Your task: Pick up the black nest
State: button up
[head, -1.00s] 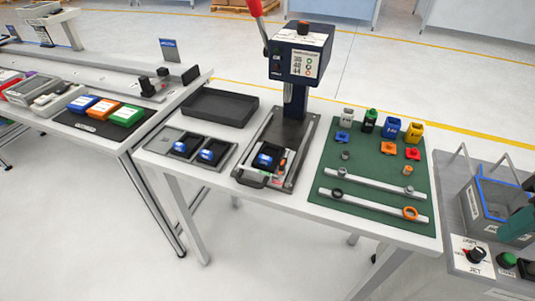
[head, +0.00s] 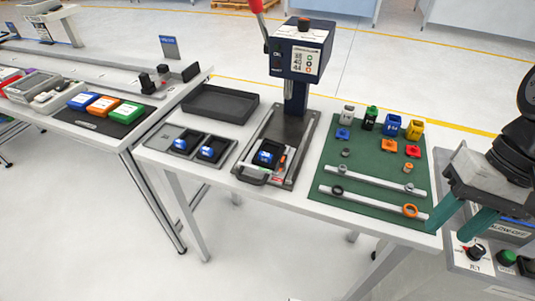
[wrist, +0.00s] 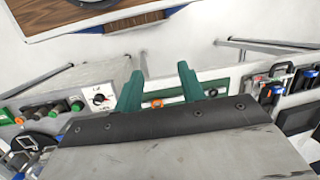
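Small black nests with blue-and-white parts in them stand in several places in the head view. Two, a left one (head: 183,153) and a right one (head: 208,161), sit side by side on a grey plate (head: 165,138). Another black nest (head: 261,167) sits on the base of the press. I cannot tell from the frames which one the task means. My gripper (head: 450,232), with teal fingers, is at the right, beyond the table's right end and well away from the nests. In the wrist view my gripper (wrist: 160,72) is open with nothing between its fingers.
The dark blue press (head: 300,55) with a red lever stands behind the third nest. An empty black tray (head: 220,104) lies behind the plate. A green mat (head: 375,170) holds rails and coloured parts. A control panel (head: 490,258) is below my gripper.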

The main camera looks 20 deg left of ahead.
jog(key=w+a+f+m+g+y, duration=0.2)
jog(key=a+f+m+y, duration=0.1)
jog(key=a, duration=0.4)
jog(key=w+a+f+m+g+y, duration=0.1)
jog(key=w+a+f+m+y, duration=0.15)
jog(key=a, duration=0.55)
jog(key=m+t+y, duration=0.3)
jog(key=m+y, duration=0.2)
jog(key=m, duration=0.5)
send_near(265, 154)
jog(key=s, duration=0.2)
jog(key=s+f, duration=0.1)
jog(key=s, duration=0.1)
jog(key=s+f, duration=0.1)
jog(key=s, duration=0.1)
jog(key=shift+d+f, duration=0.1)
jog(key=shift+d, duration=0.05)
jog(key=w+m+t, duration=0.2)
jog(key=w, duration=0.1)
jog(key=w+r+m+t+y, duration=0.1)
jog(key=shift+w+a+r+m, duration=0.1)
jog(key=shift+w+a+m, duration=0.15)
jog(key=shift+a, duration=0.35)
jog(key=x, duration=0.7)
jog(key=shift+s+a, duration=0.1)
jog(key=shift+s, duration=0.1)
grip_shut()
